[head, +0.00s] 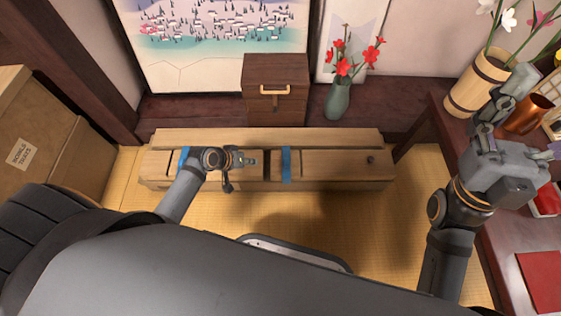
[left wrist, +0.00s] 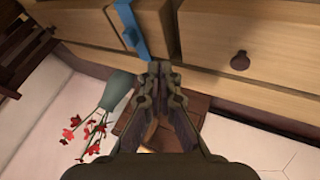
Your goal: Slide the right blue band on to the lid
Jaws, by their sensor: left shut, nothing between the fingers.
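The long low wooden chest (head: 330,178) has two lid panels with a dark gap between them. The right blue band (head: 287,166) crosses the chest just right of the gap, by the left end of the right lid (head: 335,160). This band also shows in the left wrist view (left wrist: 131,28). The left blue band (head: 184,154) is partly hidden by my left arm. My left gripper (head: 251,160) is shut and empty, left of the right band and apart from it. My right gripper (head: 530,122) is open and empty over the right-hand table, far from the chest.
A small drawer box (head: 276,75) and a vase of red flowers (head: 338,100) stand behind the chest. Cardboard boxes (head: 45,150) stand at left. A wooden bucket (head: 476,85) and copper cup (head: 528,115) are near my right gripper.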

